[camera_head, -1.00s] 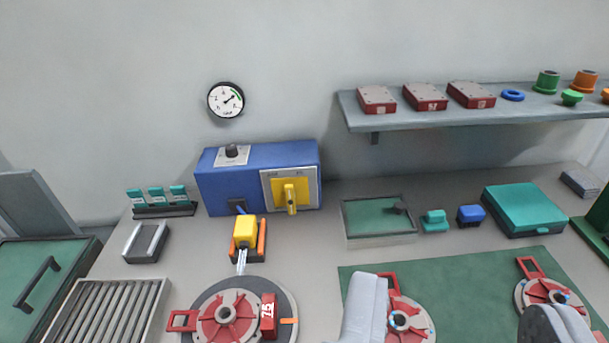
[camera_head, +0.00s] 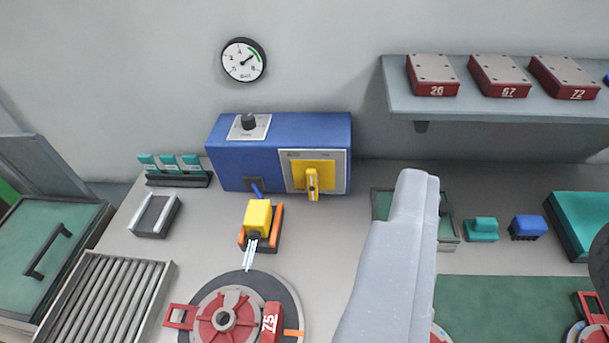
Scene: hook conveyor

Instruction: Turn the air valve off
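The air valve is most likely the yellow handle (camera_head: 312,184) on a yellow plate (camera_head: 300,173) at the front right of a blue box (camera_head: 235,165). The handle points down; the small lettering above it is too small to read. My gripper (camera_head: 505,205) is open and empty, with its fingers wide apart. Its long grey left finger stands right of the handle, clear of it in the picture, and hides part of a green tray. Its dark right finger is cut off by the right edge.
A round gauge (camera_head: 244,60) hangs above the box, its needle pointing upper right. A shelf (camera_head: 500,105) with red blocks juts out at the right. A yellow connector (camera_head: 257,217) and a red round fixture (camera_head: 225,318) stand in front of the box.

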